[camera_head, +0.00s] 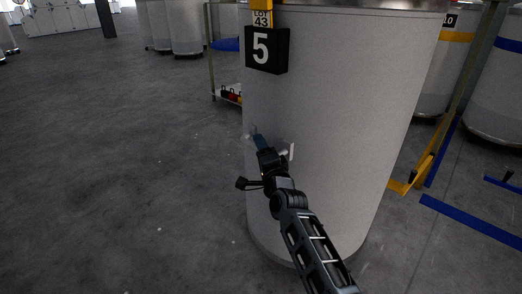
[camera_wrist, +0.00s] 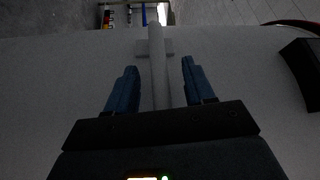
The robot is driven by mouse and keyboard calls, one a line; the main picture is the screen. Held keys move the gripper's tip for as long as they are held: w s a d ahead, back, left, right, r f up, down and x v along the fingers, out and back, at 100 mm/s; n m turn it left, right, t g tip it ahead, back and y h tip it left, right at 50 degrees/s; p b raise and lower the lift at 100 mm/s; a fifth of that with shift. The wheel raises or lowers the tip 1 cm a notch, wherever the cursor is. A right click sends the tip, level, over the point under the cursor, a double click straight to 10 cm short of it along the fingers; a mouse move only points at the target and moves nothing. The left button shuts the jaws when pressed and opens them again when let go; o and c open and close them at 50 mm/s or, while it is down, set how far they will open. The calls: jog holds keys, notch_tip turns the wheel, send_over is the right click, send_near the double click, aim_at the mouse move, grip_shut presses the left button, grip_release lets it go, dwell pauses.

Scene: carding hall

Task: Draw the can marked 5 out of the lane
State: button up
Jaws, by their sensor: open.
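The can marked 5 (camera_head: 335,110) is a large pale grey cylinder standing upright on the floor. Its black number block (camera_head: 267,49) hangs near the rim, under a yellow "LOT 43" tag (camera_head: 262,17). My gripper (camera_head: 255,134) is at the can's left side, about mid-height, and partly hides what is there. In the wrist view, my gripper (camera_wrist: 159,66) is open, with blue fingers on either side of a pale grey bar handle (camera_wrist: 157,50) with a crosspiece. The fingers appear apart from the bar. The can's wall (camera_wrist: 70,75) fills most of that view.
A trolley (camera_head: 212,60) with small red items is behind the can. The floor at left (camera_head: 110,160) is clear.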

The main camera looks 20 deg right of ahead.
jog(key=shift+s, duration=0.1)
jog(key=s+p, duration=0.3)
jog(key=s, duration=0.4)
jog(key=shift+s+a+f, duration=0.25)
jog(key=shift+a+f, duration=0.15)
